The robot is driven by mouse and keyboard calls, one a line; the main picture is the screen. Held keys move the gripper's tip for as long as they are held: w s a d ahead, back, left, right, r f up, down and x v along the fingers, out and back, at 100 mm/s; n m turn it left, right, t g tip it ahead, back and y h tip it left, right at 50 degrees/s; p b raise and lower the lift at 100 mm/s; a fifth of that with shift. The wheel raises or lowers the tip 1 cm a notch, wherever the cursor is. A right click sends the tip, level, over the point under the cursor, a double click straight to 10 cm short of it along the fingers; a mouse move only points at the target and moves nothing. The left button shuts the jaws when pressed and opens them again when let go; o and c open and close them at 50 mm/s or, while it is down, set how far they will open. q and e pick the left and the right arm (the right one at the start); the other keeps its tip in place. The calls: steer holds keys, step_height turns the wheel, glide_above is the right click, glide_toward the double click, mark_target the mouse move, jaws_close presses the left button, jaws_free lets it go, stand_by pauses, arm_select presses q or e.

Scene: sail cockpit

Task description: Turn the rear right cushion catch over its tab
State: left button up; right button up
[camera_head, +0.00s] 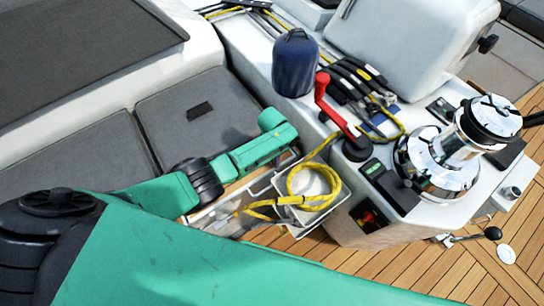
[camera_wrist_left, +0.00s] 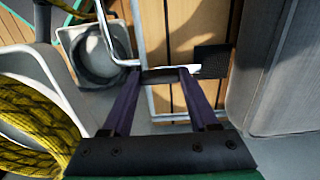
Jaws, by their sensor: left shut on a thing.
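In the left wrist view, my left gripper (camera_wrist_left: 163,76) has its two dark fingers on a short dark piece of a bent bright metal rod (camera_wrist_left: 113,42), which looks like the catch. The rod comes down from the top and crosses toward the right. A dark textured tab (camera_wrist_left: 212,61) lies just right of the rod's end, on wooden slats beside a grey cushion (camera_wrist_left: 268,75). I cannot tell whether rod and tab touch. In the head view my green left arm reaches in from the left and hides the fingers and catch. My right gripper is out of view.
A coil of yellow rope (camera_head: 318,185) sits in a white open bin (camera_head: 335,203) beside my left wrist. A red-handled lever (camera_head: 335,112), a blue cylinder (camera_head: 295,62) and a chrome winch (camera_head: 450,150) stand nearby. Grey seat cushions (camera_head: 195,118) lie at left.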

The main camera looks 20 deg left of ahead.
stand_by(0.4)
arm_select(q)
steer(key=o, duration=1.4)
steer(key=shift+r, duration=0.1)
step_height(320, 180, up, 6)
steer(key=p, duration=0.2)
steer(key=shift+p, duration=0.35)
step_height(320, 180, up, 8)
steer(key=shift+r+p, duration=0.25)
steer(key=shift+p, duration=0.3)
